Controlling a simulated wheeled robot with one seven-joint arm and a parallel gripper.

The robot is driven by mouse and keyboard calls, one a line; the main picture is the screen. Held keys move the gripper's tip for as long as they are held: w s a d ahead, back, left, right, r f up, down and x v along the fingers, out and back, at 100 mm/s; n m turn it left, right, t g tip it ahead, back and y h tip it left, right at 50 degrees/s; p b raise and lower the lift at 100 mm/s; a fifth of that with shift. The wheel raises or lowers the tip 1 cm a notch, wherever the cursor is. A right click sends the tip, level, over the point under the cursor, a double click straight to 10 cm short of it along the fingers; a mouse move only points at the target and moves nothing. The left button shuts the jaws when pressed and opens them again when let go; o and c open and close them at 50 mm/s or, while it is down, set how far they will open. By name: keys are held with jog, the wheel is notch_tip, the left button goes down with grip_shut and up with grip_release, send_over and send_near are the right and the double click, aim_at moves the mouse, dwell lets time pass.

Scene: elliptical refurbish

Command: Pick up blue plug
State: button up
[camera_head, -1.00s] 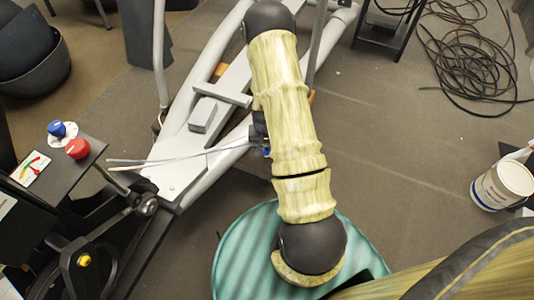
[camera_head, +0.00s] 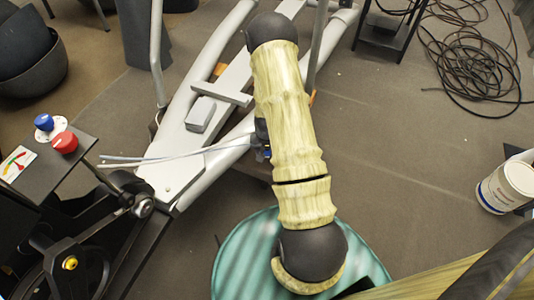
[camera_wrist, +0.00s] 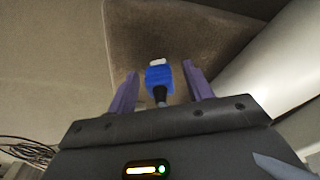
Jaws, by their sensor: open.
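The blue plug (camera_wrist: 159,78) shows in the wrist view, with a pale tip at its far end and a dark cable end toward the gripper body. My gripper (camera_wrist: 160,68) is open, with one purple finger on each side of the plug. Gaps show between the plug and both fingers. In the head view a small blue patch (camera_head: 267,153) shows beside my arm, probably the plug. My arm hides most of the gripper there.
A white and grey elliptical frame (camera_head: 172,170) stands left of my arm. A blue knob (camera_head: 44,122) and a red knob (camera_head: 64,142) sit on a dark panel. A teal round surface (camera_head: 238,262), a white bucket (camera_head: 497,190) and coiled black cable (camera_head: 465,60) are nearby.

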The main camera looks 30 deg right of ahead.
jog(key=shift+c, duration=0.4)
grip_shut()
notch_tip(320, 180, up, 10)
jog(key=p, duration=0.5)
jog(key=shift+p, duration=0.35)
